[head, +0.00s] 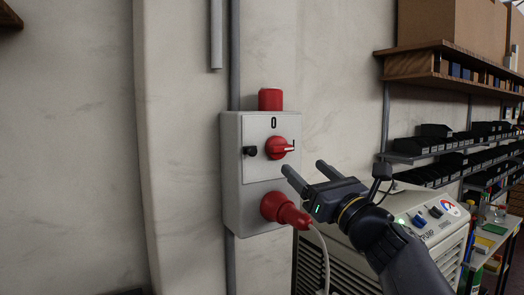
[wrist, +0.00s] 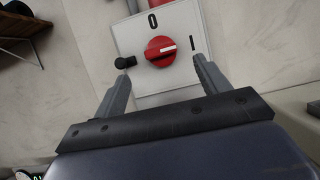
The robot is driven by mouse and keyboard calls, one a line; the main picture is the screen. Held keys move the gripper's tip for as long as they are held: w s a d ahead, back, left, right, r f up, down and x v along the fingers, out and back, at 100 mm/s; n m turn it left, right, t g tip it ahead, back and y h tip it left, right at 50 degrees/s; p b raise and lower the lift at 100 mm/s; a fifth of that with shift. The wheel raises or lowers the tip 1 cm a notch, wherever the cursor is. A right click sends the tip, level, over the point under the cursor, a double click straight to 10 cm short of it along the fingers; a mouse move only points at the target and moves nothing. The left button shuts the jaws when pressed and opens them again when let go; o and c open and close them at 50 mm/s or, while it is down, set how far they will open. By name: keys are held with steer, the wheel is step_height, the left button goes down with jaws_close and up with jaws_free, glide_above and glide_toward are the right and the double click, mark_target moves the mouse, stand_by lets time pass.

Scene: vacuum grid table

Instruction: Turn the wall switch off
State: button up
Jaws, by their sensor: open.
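The wall switch is a grey box (head: 230,190) on the wall with a red rotary knob (head: 277,148) on its front plate. The knob's white pointer points right toward the "I" mark; a "0" mark sits above the knob. In the wrist view the red knob (wrist: 160,50) lies beyond and between my fingertips, its pointer toward the "I". My gripper (head: 305,172) is open, to the lower right of the knob in the head view and apart from it. It also shows in the wrist view (wrist: 163,75), with nothing between the fingers.
A small black part (head: 250,151) sticks out left of the knob. A red plug (head: 285,210) with a white cable sits below it. A pump unit (head: 425,225) stands behind my arm, and shelves with black bins (head: 430,145) are at right.

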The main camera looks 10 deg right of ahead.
mark_target(284, 149)
steer(key=p+x, duration=0.2)
steer(key=x, duration=0.6)
steer(key=shift+w+a+r, duration=0.1)
steer(key=shift+w+a, duration=0.1)
steer(key=shift+w, duration=0.1)
steer(key=shift+c, duration=0.4)
steer(key=c, duration=0.9)
